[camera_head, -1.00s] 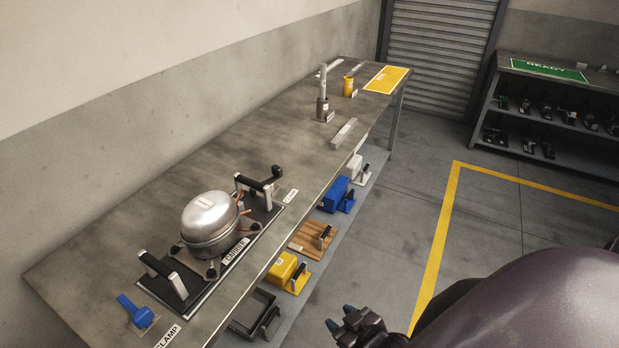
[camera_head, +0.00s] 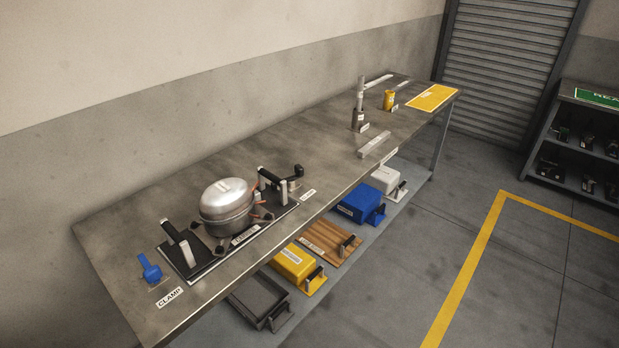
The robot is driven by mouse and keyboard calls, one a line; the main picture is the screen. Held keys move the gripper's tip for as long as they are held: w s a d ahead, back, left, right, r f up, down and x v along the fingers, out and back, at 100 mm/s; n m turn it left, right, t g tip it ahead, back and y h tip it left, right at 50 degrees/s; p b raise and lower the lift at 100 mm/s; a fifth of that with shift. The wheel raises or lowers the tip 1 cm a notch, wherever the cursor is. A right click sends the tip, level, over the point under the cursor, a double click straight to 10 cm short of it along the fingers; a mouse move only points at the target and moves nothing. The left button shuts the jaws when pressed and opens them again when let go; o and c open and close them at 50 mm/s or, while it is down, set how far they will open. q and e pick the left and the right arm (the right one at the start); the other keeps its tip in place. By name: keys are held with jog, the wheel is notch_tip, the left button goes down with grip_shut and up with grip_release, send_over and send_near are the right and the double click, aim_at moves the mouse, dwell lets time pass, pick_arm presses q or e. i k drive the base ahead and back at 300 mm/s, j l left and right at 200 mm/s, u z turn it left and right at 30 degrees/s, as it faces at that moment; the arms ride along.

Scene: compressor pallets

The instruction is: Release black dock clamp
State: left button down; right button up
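A silver compressor (camera_head: 227,203) stands on a dark carrier pallet (camera_head: 204,264) on the workbench. The pallet has an upright handle at each end, the left handle (camera_head: 181,243) and the right handle (camera_head: 273,187). A black lever (camera_head: 292,173) sits at the pallet's far right end, beside a small white label (camera_head: 308,195) too small to read. It looks like the black dock clamp; whether it is locked I cannot tell. A blue clamp lever (camera_head: 150,268) stands at the near left end, by a label reading CLAMP (camera_head: 169,297). Neither of my grippers is in view.
The workbench (camera_head: 130,232) runs along the wall. Farther along it are a grey post (camera_head: 360,105), a yellow cylinder (camera_head: 389,100), a grey bar (camera_head: 374,145) and a yellow mat (camera_head: 432,97). Boxes and trays fill the lower shelf. The floor (camera_head: 440,220) to the right is clear.

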aim_at(299, 172)
jog(key=i+l+u, duration=0.1)
jog(key=u, duration=0.4)
jog(key=l+u, duration=0.15)
jog(key=u, duration=0.35)
jog(key=i+l+u, duration=0.1)
jog(key=l+u, duration=0.15)
jog(key=l, duration=0.15)
jog(key=l+u, duration=0.55)
jog(key=l, duration=1.75)
jog(key=k+l+u, duration=0.1)
jog(key=l, duration=0.85)
